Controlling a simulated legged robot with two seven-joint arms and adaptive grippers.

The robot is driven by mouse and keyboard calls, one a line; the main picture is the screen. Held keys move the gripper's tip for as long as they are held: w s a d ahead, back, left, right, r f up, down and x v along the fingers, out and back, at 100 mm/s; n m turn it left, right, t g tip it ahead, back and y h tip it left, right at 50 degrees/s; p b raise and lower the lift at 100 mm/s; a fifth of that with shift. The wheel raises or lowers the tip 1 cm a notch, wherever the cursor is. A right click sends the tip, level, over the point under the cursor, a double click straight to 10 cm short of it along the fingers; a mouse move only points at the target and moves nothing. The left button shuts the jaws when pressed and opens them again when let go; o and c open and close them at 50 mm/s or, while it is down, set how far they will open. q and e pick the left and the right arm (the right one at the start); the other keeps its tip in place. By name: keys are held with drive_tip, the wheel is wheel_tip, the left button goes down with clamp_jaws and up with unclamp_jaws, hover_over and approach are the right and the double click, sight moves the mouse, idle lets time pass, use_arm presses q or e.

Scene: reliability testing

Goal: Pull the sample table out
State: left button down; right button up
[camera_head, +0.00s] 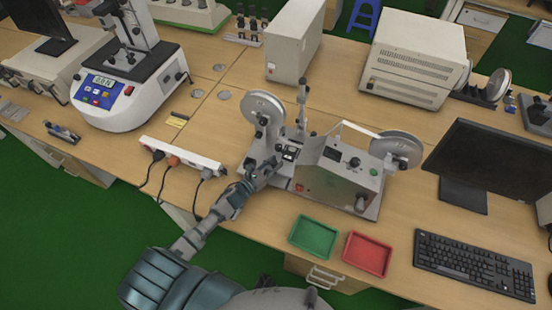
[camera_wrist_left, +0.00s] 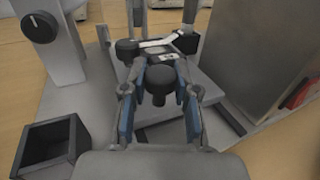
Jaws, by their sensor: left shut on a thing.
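The grey testing machine (camera_head: 335,180) stands on the wooden desk with a disc at each end. Its sample table, a small light plate with black parts (camera_head: 289,153), sits at the machine's left part; it also shows in the left wrist view (camera_wrist_left: 168,54). A black round knob (camera_wrist_left: 159,79) is at its near side. My left gripper (camera_head: 268,170) reaches this spot from the front left. In the left wrist view its two blue-padded fingers (camera_wrist_left: 160,98) are on either side of the knob and shut on it. The right gripper is not in view.
A green tray (camera_head: 313,237) and a red tray (camera_head: 367,254) lie near the desk's front edge. A white power strip (camera_head: 180,156) with cables is left of the machine. A monitor (camera_head: 490,165) and keyboard (camera_head: 474,264) are at the right. An open black box (camera_wrist_left: 50,147) is beside the gripper.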

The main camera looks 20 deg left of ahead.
use_arm(q)
drive_tip(key=s, duration=0.8)
drive_tip(key=shift+d+r+p, duration=0.2)
drive_tip(key=shift+p, duration=0.1)
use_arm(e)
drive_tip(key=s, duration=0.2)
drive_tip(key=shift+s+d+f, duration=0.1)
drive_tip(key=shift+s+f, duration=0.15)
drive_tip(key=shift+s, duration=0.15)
use_arm(q)
drive_tip(key=c, duration=0.9)
unclamp_jaws()
drive_tip(key=shift+s, duration=0.1)
drive_tip(key=shift+s+f, duration=0.1)
drive_tip(key=shift+s, duration=0.1)
drive_tip(key=v, duration=1.1)
drive_tip(key=shift+s+a, duration=0.2)
drive_tip(key=shift+s, duration=0.1)
